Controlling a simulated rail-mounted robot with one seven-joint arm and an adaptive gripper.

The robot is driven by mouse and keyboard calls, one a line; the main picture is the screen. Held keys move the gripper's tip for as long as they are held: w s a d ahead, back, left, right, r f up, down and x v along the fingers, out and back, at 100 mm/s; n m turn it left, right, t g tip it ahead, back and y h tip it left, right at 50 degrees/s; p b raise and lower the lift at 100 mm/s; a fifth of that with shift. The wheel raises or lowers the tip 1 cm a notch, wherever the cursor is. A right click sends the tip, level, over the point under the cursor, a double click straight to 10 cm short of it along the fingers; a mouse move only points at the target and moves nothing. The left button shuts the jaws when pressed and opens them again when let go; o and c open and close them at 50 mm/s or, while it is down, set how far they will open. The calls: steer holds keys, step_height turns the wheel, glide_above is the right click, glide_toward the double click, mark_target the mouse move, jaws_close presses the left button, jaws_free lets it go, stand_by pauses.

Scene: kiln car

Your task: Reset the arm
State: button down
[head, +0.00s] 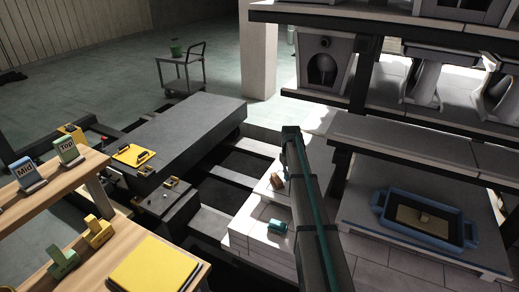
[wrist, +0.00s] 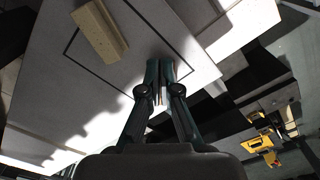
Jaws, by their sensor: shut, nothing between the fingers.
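My arm (head: 306,190), dark with a teal stripe, reaches across the middle of the head view over a white slab stack (head: 252,240). In the wrist view my gripper (wrist: 160,66) is shut and empty, its dark fingertips together over a pale slab (wrist: 60,90) marked with a thin dark outline. A tan block (wrist: 100,30) lies on that slab, apart from the fingers, up and left of them. In the head view a small brown block (head: 277,181) and a teal piece (head: 277,226) show beside my arm; I cannot tell what the teal piece is.
Kiln shelves (head: 430,133) with white ceramic ware stand close on the right. A blue tray (head: 424,220) sits on the lower right shelf. A wooden rack (head: 150,240) with labelled "Mid" and "Top" holders is at left. Open floor and a trolley (head: 183,72) lie behind.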

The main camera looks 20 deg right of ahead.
steer(key=s+a+f, duration=0.4)
steer(key=s+a, duration=0.3)
steer(key=s, duration=0.4)
steer(key=s+a+f+m, duration=0.1)
steer(key=s+a+f, duration=0.3)
steer(key=s+a, duration=0.55)
steer(key=s+a+f, duration=0.5)
steer(key=s+a, duration=0.1)
steer(key=s, duration=0.7)
steer(key=s+f+g, duration=0.3)
steer(key=s+f, duration=0.5)
steer(key=s, duration=0.6)
steer(key=s+f+g, duration=0.3)
steer(key=s+f, duration=0.6)
steer(key=s, duration=0.5)
steer(key=shift+d+f+g, duration=0.3)
steer(key=shift+g, duration=0.1)
